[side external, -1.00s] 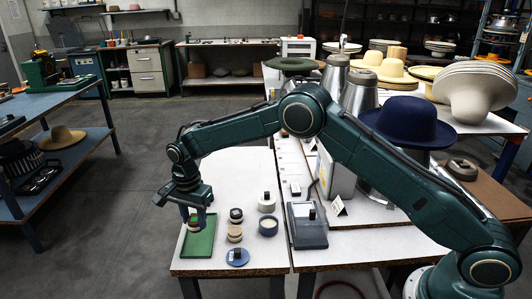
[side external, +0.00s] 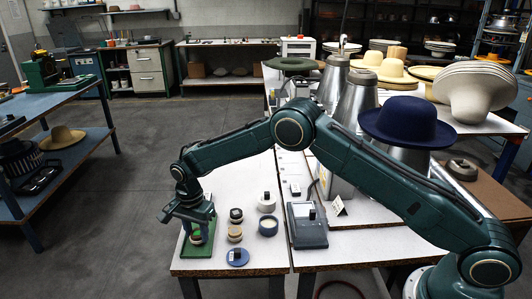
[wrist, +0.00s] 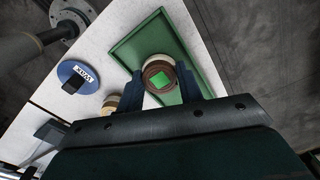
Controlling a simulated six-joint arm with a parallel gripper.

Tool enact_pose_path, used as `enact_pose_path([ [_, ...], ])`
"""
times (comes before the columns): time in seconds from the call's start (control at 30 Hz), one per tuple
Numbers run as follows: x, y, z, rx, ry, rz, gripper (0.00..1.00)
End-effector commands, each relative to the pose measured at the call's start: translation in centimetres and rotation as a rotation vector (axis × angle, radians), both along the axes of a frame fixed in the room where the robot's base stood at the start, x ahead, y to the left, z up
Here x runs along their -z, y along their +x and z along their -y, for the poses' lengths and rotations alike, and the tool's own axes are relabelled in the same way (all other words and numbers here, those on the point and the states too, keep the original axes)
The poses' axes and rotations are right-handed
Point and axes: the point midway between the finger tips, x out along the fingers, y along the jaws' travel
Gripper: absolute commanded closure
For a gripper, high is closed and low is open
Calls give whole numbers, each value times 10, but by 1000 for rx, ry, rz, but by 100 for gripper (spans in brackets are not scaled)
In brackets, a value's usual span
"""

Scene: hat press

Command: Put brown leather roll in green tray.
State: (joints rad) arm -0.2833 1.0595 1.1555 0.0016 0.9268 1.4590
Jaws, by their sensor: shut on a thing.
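The brown leather roll (wrist: 157,69), with a pale rim and a green square on its top, sits between the fingers of my gripper (wrist: 163,86) in the wrist view. My gripper is shut on it. In the side view my gripper (side external: 196,234) points down over the green tray (side external: 203,251), with the roll (side external: 195,238) low within its outline. The tray also shows behind the roll in the wrist view (wrist: 127,48). Whether the roll touches the tray floor I cannot tell.
Right of the tray stand a tan roll (side external: 235,235), a grey roll (side external: 236,215), a white roll (side external: 267,203), a blue-sided round piece (side external: 268,226) and a blue disc (side external: 237,257). A grey scale-like box (side external: 307,228) stands further right. The table's left edge is close to the tray.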

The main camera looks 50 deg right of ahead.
Motion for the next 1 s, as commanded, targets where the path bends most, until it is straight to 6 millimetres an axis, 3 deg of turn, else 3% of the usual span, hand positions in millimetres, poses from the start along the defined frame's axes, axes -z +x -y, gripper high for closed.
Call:
enact_pose_path([
  [0.23, 3, 0, 0, 0, 0, 0, 86],
  [0.27, 3, 0, 0, 0, 0, 0, 58],
  [0.33, 3, 0, 0, 0, 0, 0, 44],
  [0.37, 3, 0, 0, 0, 0, 0, 42],
  [0.77, -1, 0, 0, 0, 0, 1, 42],
  [1.0, -20, 1, 0, 0, 1, 2, 42],
])
